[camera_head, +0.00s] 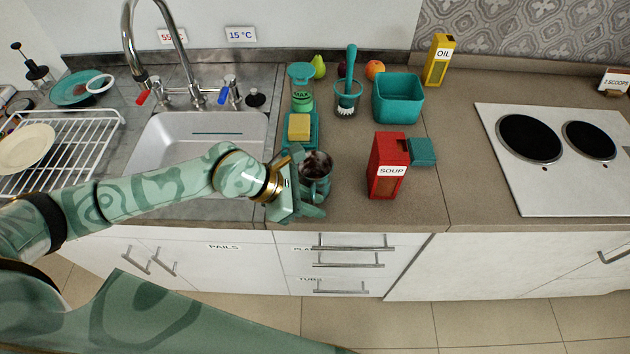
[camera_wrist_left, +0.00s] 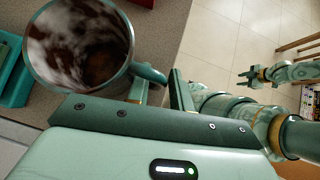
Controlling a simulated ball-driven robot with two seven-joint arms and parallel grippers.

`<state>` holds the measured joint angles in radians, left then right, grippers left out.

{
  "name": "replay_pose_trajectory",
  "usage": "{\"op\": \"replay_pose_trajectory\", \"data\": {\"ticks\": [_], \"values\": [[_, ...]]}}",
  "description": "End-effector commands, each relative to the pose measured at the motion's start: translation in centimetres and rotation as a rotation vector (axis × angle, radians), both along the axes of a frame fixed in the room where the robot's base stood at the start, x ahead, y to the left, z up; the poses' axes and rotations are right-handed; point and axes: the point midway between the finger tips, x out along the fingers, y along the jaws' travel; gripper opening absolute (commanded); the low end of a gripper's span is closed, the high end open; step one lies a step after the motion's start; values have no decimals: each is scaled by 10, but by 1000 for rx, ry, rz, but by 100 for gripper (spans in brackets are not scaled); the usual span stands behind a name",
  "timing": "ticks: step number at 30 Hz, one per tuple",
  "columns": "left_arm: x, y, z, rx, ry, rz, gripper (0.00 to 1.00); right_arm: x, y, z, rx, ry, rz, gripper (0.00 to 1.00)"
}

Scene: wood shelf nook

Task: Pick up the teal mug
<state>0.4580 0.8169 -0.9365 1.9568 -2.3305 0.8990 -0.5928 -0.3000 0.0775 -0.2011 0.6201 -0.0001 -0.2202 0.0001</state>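The teal mug (camera_head: 318,187) stands upright on the counter near its front edge, with brown, mottled contents. In the left wrist view, the mug (camera_wrist_left: 127,33) is at upper left, its handle pointing towards the gripper. My left gripper (camera_head: 306,184) is right at the mug's left side, its fingers apart, one farther back and one nearer the front. Contact cannot be told. My right gripper (camera_wrist_left: 243,77) is far off over the floor, empty, fingers apart.
A red soup box (camera_head: 385,168) stands right of the mug, with a teal block beside it. A teal tray (camera_head: 288,145) with a yellow sponge (camera_head: 299,127) lies behind. A teal bin (camera_head: 398,99) and brush holder (camera_head: 347,104) stand farther back. The sink (camera_head: 190,150) is left.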

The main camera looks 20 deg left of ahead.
Motion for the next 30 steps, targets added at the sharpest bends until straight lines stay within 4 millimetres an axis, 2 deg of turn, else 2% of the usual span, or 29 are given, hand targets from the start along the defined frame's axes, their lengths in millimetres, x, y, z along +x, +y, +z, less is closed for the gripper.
{"op": "replay_pose_trajectory", "data": {"ticks": [6,9,23,30], "values": [[1,-1,-1,-1,-1,1,22,0,0,0,0,0,0,36],[1,-1,0,-1,-1,1,0,0,0,0,0,0,0,36],[1,-1,3,-2,-4,0,0,0,-3,1,-3,-1,0,36],[1,-1,16,-2,-6,-1,0,1,-3,4,-4,-3,0,36]]}}
